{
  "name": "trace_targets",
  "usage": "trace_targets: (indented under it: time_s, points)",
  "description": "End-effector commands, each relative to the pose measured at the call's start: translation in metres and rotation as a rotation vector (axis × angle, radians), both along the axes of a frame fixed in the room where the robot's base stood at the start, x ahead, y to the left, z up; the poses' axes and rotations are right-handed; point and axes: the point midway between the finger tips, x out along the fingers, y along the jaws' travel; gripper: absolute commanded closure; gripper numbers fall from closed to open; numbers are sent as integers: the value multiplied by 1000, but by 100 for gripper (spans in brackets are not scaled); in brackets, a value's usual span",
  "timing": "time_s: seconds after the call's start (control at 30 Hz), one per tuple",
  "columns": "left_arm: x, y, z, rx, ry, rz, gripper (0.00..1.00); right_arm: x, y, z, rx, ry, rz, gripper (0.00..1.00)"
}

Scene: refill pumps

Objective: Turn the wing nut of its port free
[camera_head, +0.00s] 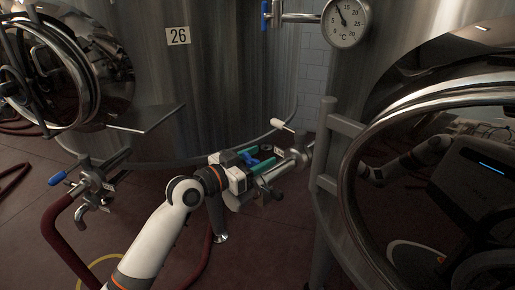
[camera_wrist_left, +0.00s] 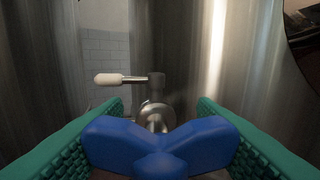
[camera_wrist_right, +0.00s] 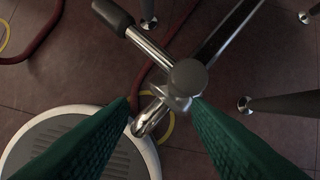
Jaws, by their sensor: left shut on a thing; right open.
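The blue wing nut (camera_head: 251,159) sits between the green finger pads of my left gripper (camera_head: 262,165), in front of the tank valve fitting (camera_head: 290,163). In the left wrist view the wing nut (camera_wrist_left: 160,150) spans the gap between both pads, and my left gripper is shut on it. The metal port fitting (camera_wrist_left: 155,116) shows just behind it, partly hidden by the nut. My right gripper (camera_wrist_right: 163,101) shows in the right wrist view, its green fingers apart. A metal fitting with a grey knob (camera_wrist_right: 187,77) lies beyond and between its fingertips; I cannot tell whether they touch.
A white-handled lever (camera_wrist_left: 122,79) stands above the port. Steel tanks (camera_head: 225,80) stand behind, one numbered 26. A round door (camera_head: 440,170) is close at the right. A blue-handled valve (camera_head: 95,180) with a red hose (camera_head: 62,235) stands at the left.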

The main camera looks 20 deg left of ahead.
Motion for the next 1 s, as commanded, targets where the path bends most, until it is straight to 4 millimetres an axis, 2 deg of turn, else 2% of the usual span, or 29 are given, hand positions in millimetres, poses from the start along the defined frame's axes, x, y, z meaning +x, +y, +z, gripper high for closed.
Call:
trace_targets:
  time_s: [0.03, 0.2, 0.5, 0.53, 0.63, 0.67, 1.0]
  points:
    - [0, 0, 5, 2, 3, 18, 70, -4, -1, 2, -6, 31, -2, 56]
    - [0, 1, 2, 2, -2, 51, 70, -11, -4, -9, -16, 87, -6, 56]
    - [0, 1, 1, 2, -4, 54, 70, -12, -4, -12, -17, 91, -6, 56]
    - [0, 1, 1, 2, -4, 53, 44, -12, -4, -12, -16, 90, -6, 56]
    - [-1, 1, 1, 2, -4, 53, 28, -12, -4, -12, -16, 90, -6, 56]
    - [-1, 1, 1, 2, -4, 53, 25, -12, -4, -12, -16, 90, -6, 56]
    - [-4, 3, 0, 4, -3, 53, 25, -12, -4, -11, -16, 90, -6, 56]
